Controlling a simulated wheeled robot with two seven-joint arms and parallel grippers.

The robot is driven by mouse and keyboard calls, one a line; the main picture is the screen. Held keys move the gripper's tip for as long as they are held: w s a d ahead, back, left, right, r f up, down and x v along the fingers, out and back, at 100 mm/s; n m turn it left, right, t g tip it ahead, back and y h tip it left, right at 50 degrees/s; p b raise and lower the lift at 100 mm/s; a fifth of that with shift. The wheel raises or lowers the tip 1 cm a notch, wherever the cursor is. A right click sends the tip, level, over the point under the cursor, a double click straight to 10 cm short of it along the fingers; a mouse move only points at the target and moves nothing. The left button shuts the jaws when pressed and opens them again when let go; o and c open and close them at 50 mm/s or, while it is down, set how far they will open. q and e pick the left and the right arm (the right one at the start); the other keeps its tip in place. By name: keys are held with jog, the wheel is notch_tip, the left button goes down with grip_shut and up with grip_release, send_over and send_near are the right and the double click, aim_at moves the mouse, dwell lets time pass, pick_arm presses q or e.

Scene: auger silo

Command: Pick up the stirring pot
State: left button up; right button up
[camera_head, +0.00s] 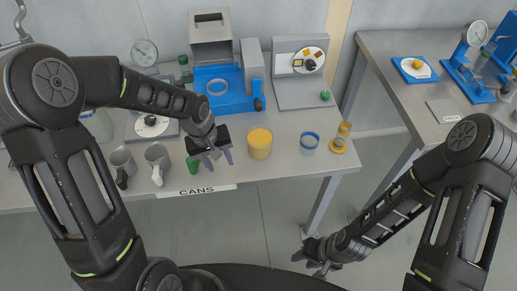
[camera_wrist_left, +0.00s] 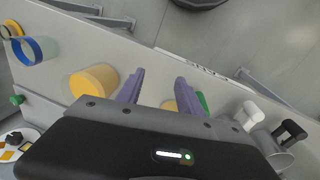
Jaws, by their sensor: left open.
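Two grey metal pots stand on the left of the table, one with a black handle (camera_head: 123,160) and one with a white handle (camera_head: 157,156). I cannot tell which vessel is the stirring pot. Both handles also show at the right edge of the left wrist view, one white (camera_wrist_left: 250,112), one black (camera_wrist_left: 291,130). My left gripper (camera_head: 219,160) is open and empty over the table, right of the pots and left of a yellow-filled cup (camera_head: 259,143). Its purple fingers (camera_wrist_left: 160,82) are apart. My right gripper (camera_head: 311,263) hangs low in front of the table; its jaw gap is unclear.
A green object (camera_head: 193,165) sits beside my left gripper. A blue-rimmed cup (camera_head: 309,143) and an hourglass-like timer (camera_head: 341,138) stand to the right. A blue machine (camera_head: 225,95) is behind. A CANS label (camera_head: 203,190) marks the front edge. A second table (camera_head: 395,105) stands right.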

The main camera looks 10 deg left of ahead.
pick_arm(q)
jog(key=s+d+f+m+h+b, duration=0.1)
jog(key=s+d+f+b, duration=0.2)
jog(key=f, duration=0.6)
jog(key=s+d+f+m+h+b, duration=0.1)
jog(key=s+d+f+b, duration=0.2)
jog(key=s+d+f, duration=0.3)
jog(key=s+d+f+m+b, duration=0.1)
jog(key=s+d+f+b, duration=0.3)
jog(key=s+f, duration=0.4)
notch_tip(320, 180, down, 4)
jog(key=shift+s+d+f+m+h, duration=0.1)
jog(key=shift+s+d+m+h, duration=0.1)
jog(key=shift+s+m+h, duration=0.15)
jog(key=shift+w, duration=0.1)
